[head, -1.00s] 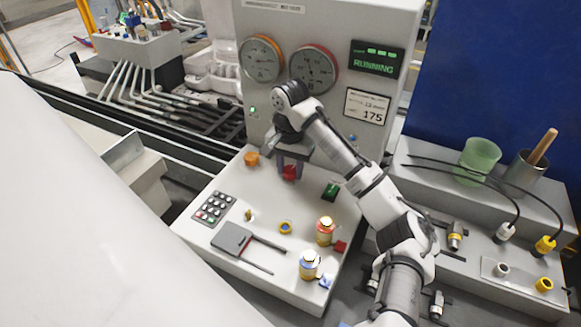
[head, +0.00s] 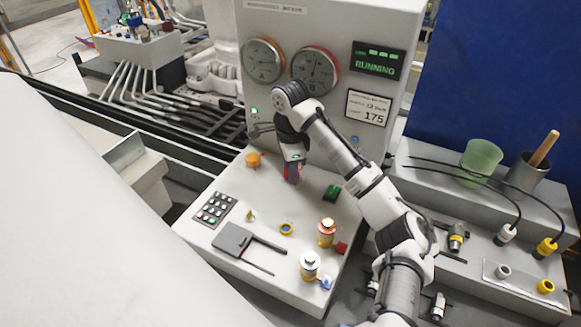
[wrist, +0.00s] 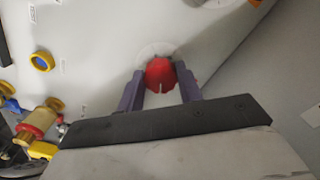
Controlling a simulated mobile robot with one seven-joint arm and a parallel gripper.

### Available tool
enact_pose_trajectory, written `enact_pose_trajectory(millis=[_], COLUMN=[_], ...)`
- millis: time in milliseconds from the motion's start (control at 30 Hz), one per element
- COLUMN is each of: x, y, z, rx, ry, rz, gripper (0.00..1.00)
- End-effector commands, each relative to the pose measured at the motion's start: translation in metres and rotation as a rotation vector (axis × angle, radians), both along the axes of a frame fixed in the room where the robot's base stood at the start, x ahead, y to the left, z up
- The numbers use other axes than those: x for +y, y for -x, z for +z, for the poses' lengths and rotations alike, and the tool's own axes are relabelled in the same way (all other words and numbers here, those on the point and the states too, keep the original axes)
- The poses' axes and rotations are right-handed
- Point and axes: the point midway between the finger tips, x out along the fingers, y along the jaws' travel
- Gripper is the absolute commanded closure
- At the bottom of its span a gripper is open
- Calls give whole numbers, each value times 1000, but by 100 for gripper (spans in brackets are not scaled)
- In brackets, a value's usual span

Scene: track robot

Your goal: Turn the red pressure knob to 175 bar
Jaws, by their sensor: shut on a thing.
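The red knob (wrist: 160,76) sits on the sloping white panel, with a pale ring around its base. In the wrist view my gripper (wrist: 161,82) has its two purple fingers on either side of the knob, shut on it. In the head view the gripper (head: 292,175) points down at the panel and the red knob (head: 291,174) is partly hidden by it. Two round gauges stand on the upright panel behind: one with an orange rim (head: 263,60) and one with a red rim (head: 315,68). A placard (head: 368,108) reads 175. The gauge needles are too small to read exactly.
An orange knob (head: 254,160) is left of my gripper and a green switch (head: 332,192) is right of it. A keypad (head: 214,208), a dark grey plate (head: 233,240) and brass fittings (head: 326,232) lie nearer on the panel. A green display (head: 376,60) reads RUNNING.

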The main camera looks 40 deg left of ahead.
Motion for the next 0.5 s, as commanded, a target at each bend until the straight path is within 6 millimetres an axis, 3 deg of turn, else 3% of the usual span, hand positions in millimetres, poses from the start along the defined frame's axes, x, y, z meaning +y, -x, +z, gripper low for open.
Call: enact_pose_trajectory(millis=[500], x=[1], y=[-3], z=[3], rx=[-5], ry=[-5], rz=[-393], gripper=[87])
